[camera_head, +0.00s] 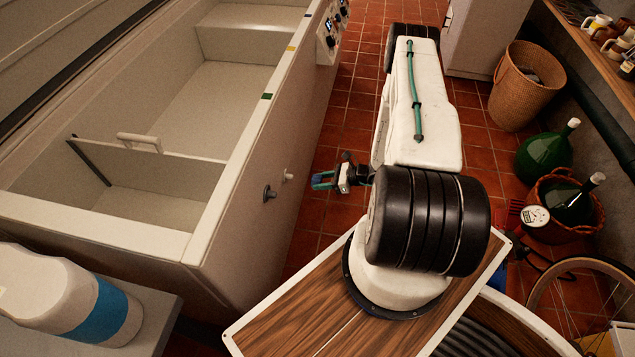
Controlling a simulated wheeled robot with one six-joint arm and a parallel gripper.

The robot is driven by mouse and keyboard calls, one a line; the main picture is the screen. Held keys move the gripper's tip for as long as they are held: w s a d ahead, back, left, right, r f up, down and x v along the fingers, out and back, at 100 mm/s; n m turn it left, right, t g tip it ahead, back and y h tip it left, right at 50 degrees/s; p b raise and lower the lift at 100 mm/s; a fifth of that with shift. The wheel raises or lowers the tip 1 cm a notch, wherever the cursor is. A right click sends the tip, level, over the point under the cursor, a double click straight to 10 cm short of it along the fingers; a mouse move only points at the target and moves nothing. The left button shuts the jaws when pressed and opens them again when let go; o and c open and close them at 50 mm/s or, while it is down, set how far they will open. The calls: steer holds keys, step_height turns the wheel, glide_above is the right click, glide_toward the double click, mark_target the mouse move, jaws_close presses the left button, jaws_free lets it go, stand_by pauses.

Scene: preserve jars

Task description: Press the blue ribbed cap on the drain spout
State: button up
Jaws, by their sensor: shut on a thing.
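My gripper (322,181) is in the middle of the picture, just right of the white tank's side wall. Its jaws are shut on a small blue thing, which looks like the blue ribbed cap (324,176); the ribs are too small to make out. Two short fittings stick out of the tank wall to the left of the gripper: a dark grey one (269,192) and a pale one (288,176). I cannot tell for certain which is the drain spout. The gripper is apart from both, with a gap of floor between.
The open white tank (225,175) fills the left. A white bottle with a blue band (98,312) stands on a grey surface at lower left. A wicker basket (522,90), green demijohn (543,155) and bicycle wheel (575,270) are at right.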

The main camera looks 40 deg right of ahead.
mark_target(316, 176)
steer(key=shift+w+a, duration=0.85)
steer(key=shift+w, duration=0.25)
steer(key=shift+w+a, duration=0.8)
steer(key=shift+w, duration=0.3)
steer(key=shift+w+a, duration=0.6)
steer(key=shift+w, duration=0.2)
steer(key=shift+w+a, duration=0.6)
steer(key=shift+w, duration=0.15)
stand_by(1.2)
steer(key=o, duration=0.9)
steer(key=v, duration=0.7)
steer(key=shift+s+d+r, duration=0.15)
steer(key=shift+s+r, duration=0.1)
steer(key=shift+s, duration=0.05)
